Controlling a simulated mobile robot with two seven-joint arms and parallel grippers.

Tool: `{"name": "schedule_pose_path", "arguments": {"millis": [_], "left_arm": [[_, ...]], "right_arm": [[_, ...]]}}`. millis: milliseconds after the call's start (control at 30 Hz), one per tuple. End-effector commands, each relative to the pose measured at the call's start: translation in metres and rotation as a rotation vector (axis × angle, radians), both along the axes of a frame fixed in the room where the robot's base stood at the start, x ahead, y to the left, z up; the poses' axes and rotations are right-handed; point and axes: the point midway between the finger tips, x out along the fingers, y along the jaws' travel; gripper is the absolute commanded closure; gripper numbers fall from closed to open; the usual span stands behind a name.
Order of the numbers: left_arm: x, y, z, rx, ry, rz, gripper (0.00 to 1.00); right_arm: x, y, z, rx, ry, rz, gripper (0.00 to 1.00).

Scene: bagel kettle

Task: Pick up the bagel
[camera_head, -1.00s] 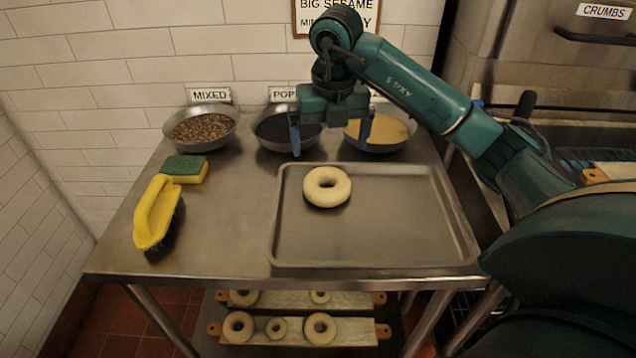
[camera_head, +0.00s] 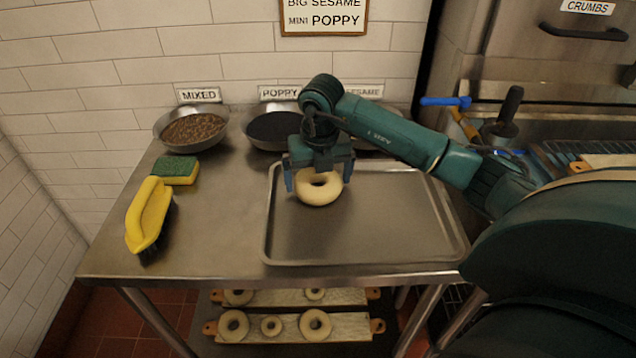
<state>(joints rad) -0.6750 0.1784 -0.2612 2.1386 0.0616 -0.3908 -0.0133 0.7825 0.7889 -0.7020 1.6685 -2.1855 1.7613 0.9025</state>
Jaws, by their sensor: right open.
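The pale, ring-shaped bagel (camera_head: 319,193) lies on the metal tray (camera_head: 360,245), near the tray's upper left. My right gripper (camera_head: 318,182) is just above and behind the bagel, pointing down. Its blue fingers are spread apart, one at each side of the bagel's far part. I cannot tell whether the fingers touch it. The gripper hides the bagel's far edge. My left gripper is not in view.
Bowls of mixed seeds (camera_head: 193,131) and poppy seeds (camera_head: 274,128) stand along the wall. A green and yellow sponge (camera_head: 176,171) and a yellow brush (camera_head: 149,215) lie at the left. More bagels (camera_head: 233,324) sit on boards below. The tray's right half is clear.

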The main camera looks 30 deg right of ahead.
Motion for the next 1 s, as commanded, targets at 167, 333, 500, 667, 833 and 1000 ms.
{"name": "schedule_pose_path", "arguments": {"millis": [167, 333, 500, 667, 833, 1000], "left_arm": [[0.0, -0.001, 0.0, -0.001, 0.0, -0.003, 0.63], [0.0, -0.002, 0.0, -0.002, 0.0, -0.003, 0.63], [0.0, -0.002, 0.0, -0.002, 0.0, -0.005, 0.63], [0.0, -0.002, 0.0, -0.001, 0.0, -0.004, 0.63], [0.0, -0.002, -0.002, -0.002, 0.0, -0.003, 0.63], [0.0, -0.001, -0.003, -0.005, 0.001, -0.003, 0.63]], "right_arm": [[0.0, 0.0, 0.0, 0.0, 0.0, 0.0, 0.09], [0.0, 0.0, 0.001, 0.0, 0.0, 0.0, 0.23], [0.0, 0.0, 0.001, 0.001, -0.001, 0.0, 0.31], [0.0, 0.0, 0.003, 0.0, -0.002, 0.0, 0.31], [0.001, 0.0, 0.022, 0.0, -0.006, -0.001, 0.31], [0.001, 0.0, 0.058, -0.001, -0.007, 0.0, 0.31]]}}
